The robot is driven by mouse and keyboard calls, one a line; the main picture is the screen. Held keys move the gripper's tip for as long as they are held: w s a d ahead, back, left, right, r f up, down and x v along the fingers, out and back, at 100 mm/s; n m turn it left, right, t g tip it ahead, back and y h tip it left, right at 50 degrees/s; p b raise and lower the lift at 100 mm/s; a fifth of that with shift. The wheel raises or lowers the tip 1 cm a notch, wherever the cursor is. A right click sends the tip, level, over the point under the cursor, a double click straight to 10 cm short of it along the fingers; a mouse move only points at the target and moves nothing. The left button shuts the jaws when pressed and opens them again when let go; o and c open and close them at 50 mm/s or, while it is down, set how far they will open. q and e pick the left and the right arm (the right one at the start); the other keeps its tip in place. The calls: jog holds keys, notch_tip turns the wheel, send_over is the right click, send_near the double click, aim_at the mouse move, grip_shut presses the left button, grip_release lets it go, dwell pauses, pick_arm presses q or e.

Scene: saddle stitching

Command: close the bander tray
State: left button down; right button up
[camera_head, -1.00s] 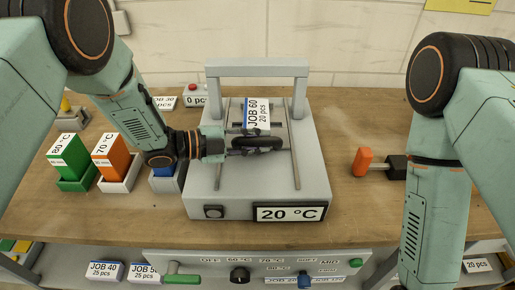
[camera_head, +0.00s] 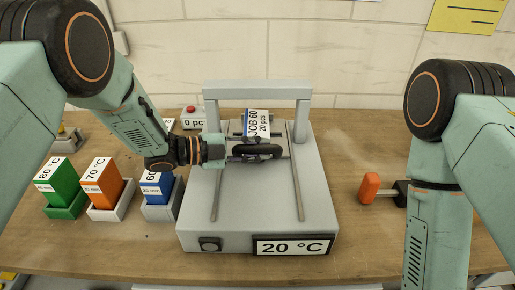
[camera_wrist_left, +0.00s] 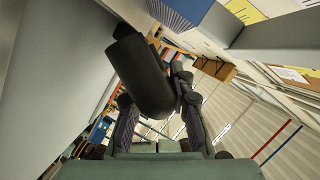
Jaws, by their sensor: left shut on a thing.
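The bander (camera_head: 261,210) is a grey box with an arch (camera_head: 257,88) at its back, two rails on top and a 20 °C display (camera_head: 293,246) in front. A paper stack labelled JOB 60 (camera_head: 257,124) lies between the rails, at the arch. A black handle bar (camera_head: 262,151) lies across between the rails, just in front of the stack. My left gripper (camera_head: 246,152) reaches in from the left and is shut on this bar. In the left wrist view the dark bar (camera_wrist_left: 143,72) sits between the fingers. The tray's surface is mostly hidden. My right gripper is out of view.
Green (camera_head: 59,182), orange (camera_head: 104,180) and blue (camera_head: 157,185) blocks stand in holders left of the bander. An orange-handled tool (camera_head: 370,188) lies to its right, beside my right arm. The wooden table (camera_head: 110,245) is clear in front.

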pick_arm(q)
jog(key=c, duration=1.4)
grip_release()
jog(key=shift+w+r, duration=0.25)
jog(key=shift+r, duration=0.15)
jog(key=shift+c, duration=0.2)
jog(key=shift+o, duration=1.4)
jog(key=shift+s+a, duration=0.1)
jog(key=shift+s, duration=0.05)
jog(key=shift+s+f, duration=0.1)
jog(key=shift+f, duration=0.05)
jog(key=v, duration=1.2)
jog(key=shift+s, duration=0.1)
jog(key=shift+f, duration=0.1)
